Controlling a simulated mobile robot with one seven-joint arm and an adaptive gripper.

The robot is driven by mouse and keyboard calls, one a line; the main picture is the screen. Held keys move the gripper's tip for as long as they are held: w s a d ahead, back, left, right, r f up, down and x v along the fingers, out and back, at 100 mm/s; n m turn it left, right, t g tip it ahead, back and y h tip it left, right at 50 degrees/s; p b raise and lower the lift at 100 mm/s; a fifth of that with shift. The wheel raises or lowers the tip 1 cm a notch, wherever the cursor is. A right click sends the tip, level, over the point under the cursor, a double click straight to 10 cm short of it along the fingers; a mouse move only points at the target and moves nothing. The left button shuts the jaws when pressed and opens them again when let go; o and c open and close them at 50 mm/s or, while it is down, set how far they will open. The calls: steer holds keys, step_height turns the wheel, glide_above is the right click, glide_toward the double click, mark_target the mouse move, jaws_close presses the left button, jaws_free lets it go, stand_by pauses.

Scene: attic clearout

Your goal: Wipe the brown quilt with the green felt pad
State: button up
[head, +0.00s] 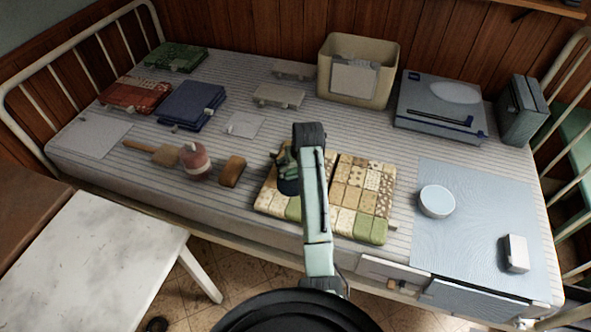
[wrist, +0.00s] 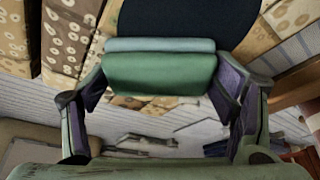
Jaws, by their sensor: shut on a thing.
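The brown quilt (head: 365,190) lies folded on the bed, a patchwork of brown, beige and cream squares with some green ones. My arm crosses in front of its middle. My gripper (head: 286,165) is over the quilt's left part. In the wrist view its fingers are on either side of the green felt pad (wrist: 160,74), shut on it. The pad has a paler blue-green strip along its upper edge. A dark navy rounded shape (wrist: 185,18) is just beyond the pad, over the patchwork. I cannot tell whether the pad touches the quilt.
A small brown block (head: 232,171), a red and cream round object (head: 196,163) and a wooden brush (head: 165,154) lie left of the quilt. A pale blue mat (head: 465,215) with a round tin (head: 437,201) is at right. A cream bin (head: 385,87) stands behind.

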steer(key=shift+w+d, duration=0.15)
steer(key=shift+w, duration=0.3)
step_height(320, 180, up, 2)
steer(key=shift+r+p, duration=0.1)
steer(key=shift+p, duration=0.85)
steer(key=shift+r, duration=1.9)
